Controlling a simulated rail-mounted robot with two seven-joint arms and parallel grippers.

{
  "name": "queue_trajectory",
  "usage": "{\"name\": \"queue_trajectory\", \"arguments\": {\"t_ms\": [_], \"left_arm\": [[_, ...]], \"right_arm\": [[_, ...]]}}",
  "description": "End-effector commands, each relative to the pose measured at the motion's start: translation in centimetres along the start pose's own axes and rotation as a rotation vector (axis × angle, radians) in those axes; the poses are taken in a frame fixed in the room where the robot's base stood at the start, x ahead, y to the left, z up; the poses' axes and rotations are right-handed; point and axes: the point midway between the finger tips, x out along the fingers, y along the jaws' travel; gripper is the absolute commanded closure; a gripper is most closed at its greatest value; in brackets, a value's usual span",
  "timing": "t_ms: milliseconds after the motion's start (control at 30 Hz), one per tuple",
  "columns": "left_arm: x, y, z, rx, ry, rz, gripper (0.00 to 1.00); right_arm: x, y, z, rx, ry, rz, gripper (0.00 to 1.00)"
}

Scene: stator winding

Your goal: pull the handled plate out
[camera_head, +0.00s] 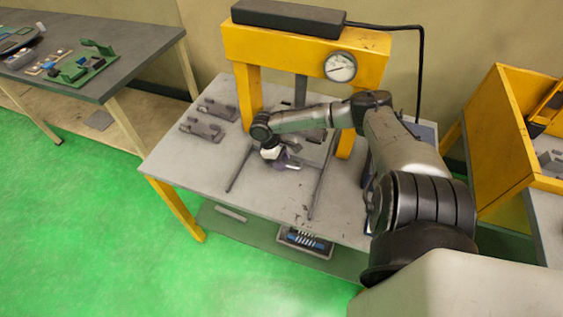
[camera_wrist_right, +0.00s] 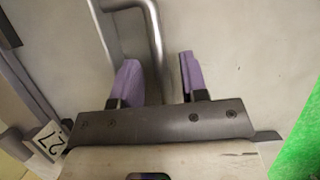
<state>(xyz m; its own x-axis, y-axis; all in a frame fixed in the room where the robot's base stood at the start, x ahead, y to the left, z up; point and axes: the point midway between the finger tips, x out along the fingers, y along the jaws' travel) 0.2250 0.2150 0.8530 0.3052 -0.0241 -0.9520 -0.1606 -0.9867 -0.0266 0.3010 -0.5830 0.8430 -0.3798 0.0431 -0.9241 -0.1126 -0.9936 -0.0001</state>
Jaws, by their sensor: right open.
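My right gripper (camera_head: 281,160) reaches over the press table, between two dark rails. It also shows in the right wrist view (camera_wrist_right: 158,78), with its two purple-tipped fingers apart. A bent grey metal handle (camera_wrist_right: 154,35) runs down between these fingers, with space on both sides. A pale flat surface lies under the handle. I cannot tell whether it is the handled plate or the tabletop. In the head view my arm and gripper hide most of the handle and plate area. My left gripper is not in view.
The yellow press frame (camera_head: 295,45) with a gauge (camera_head: 340,67) stands behind the gripper. Grey brackets (camera_head: 202,129) lie at the table's left. The press table's (camera_head: 185,165) front left is clear. A yellow bin (camera_head: 495,130) stands at right.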

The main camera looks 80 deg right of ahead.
Motion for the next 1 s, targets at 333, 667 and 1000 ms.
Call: {"name": "queue_trajectory", "arguments": {"t_ms": [333, 667, 1000], "left_arm": [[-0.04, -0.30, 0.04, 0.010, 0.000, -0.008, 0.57], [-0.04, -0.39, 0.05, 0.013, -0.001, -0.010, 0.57], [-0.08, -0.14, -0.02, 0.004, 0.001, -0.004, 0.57]], "right_arm": [[-0.01, 0.01, 0.01, 0.000, 0.000, 0.000, 0.70], [0.00, 0.01, 0.01, 0.000, 0.000, 0.001, 1.00], [-0.01, 0.01, 0.03, 0.002, 0.000, 0.000, 1.00]]}}
